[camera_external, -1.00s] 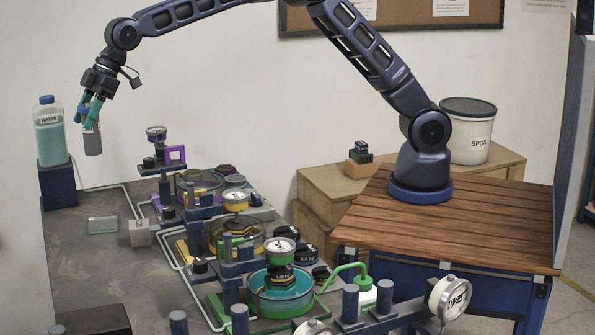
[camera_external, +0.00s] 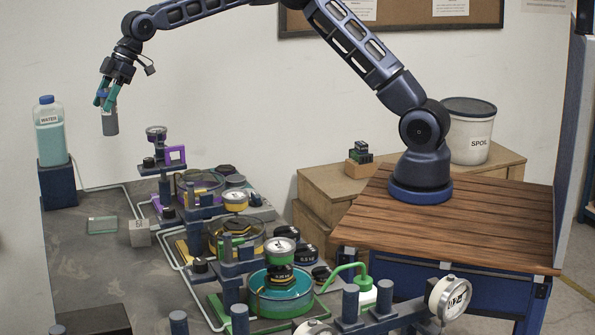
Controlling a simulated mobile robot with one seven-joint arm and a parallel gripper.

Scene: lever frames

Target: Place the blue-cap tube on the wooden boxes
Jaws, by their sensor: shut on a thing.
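My gripper (camera_external: 107,99) is at the upper left, shut on a grey tube (camera_external: 110,123) with a blue cap. The tube hangs upright in the air, a little right of the water bottle and above the grey bench. My teal fingers partly cover the cap. The wooden boxes (camera_external: 318,186) stand against the back wall, right of centre, far to the right of my gripper. A small dark and green block on a wooden base (camera_external: 360,155) sits on top of them.
The water bottle (camera_external: 49,140) stands on a blue block at the left. Several gauge-topped rigs (camera_external: 232,205) fill the middle of the bench (camera_external: 90,262). A white SPOIL bucket (camera_external: 468,132) stands at the back right. A wooden-topped table (camera_external: 480,222) carries my base.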

